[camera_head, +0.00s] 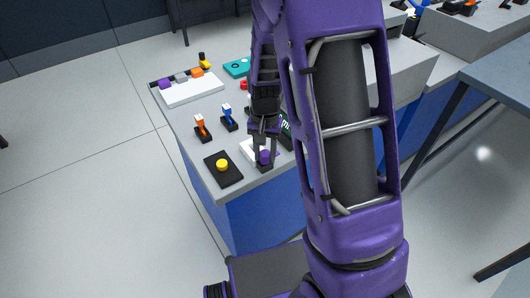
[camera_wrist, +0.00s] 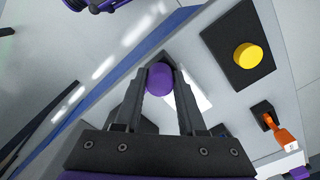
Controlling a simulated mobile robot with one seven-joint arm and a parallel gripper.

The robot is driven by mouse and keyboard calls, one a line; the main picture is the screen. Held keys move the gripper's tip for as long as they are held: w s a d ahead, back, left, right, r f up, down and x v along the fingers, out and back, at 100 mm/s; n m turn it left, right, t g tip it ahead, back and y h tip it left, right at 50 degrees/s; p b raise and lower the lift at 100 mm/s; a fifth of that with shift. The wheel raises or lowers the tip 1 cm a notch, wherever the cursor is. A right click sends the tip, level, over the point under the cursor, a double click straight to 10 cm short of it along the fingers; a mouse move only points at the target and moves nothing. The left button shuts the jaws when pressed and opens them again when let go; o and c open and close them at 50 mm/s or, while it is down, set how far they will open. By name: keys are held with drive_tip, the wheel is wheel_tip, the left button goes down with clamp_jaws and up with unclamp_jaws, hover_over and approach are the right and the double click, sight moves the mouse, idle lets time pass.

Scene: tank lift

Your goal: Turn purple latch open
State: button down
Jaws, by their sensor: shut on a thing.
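The purple latch (camera_head: 264,157) is a small purple knob near the front corner of the grey bench top, beside a white plate. It also shows in the wrist view (camera_wrist: 160,77), at the far end of my fingers. My gripper (camera_head: 263,160) reaches down onto it from above. In the wrist view my gripper (camera_wrist: 161,85) has its two dark fingers on either side of the purple knob, shut on it. The base under the knob is mostly hidden by the fingers, so I cannot tell how far it is turned.
A yellow button on a black plate (camera_head: 222,166) sits left of my gripper. An orange lever (camera_head: 200,125) and a blue lever (camera_head: 228,116) stand behind it. A white panel with coloured blocks (camera_head: 192,90) lies farther back. The floor left of the bench is clear.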

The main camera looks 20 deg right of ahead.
sight(265, 153)
drive_tip(key=shift+w+r, duration=0.1)
drive_tip(key=shift+w, duration=0.05)
idle(0.3)
drive_tip(key=c, duration=0.5)
unclamp_jaws()
wheel_tip(265, 153, up, 17)
drive_tip(key=p, duration=0.2)
drive_tip(key=shift+r+p, duration=0.15)
drive_tip(key=shift+p, duration=0.2)
